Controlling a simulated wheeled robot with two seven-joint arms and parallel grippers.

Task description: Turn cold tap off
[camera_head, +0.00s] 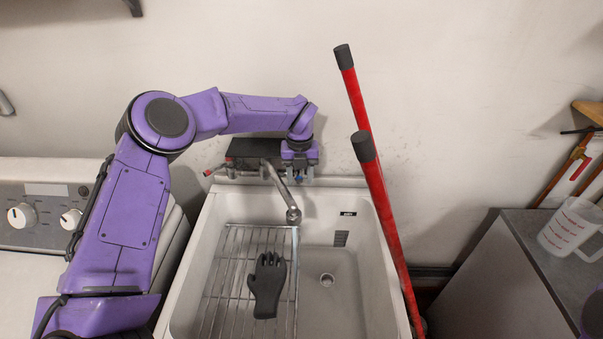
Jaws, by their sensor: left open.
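The tap unit (250,150) is a dark box on the wall behind the white utility tub (195,255). Its metal spout (280,185) points down over the tub. A red-tipped handle (210,172) sticks out on its left. A small blue piece, seemingly the cold tap handle (299,179), shows on its right. My left gripper (298,172) is open, pointing down right at the blue handle, with its fingers around or just beside it; contact cannot be told. Whether water runs from the spout is unclear. My right gripper is out of view.
A wire rack (225,275) with a black glove (267,285) lies in the tub's left part. Two red poles (385,205) lean at the tub's right side. A white appliance (40,205) stands left; a counter with a measuring jug (568,228) stands right.

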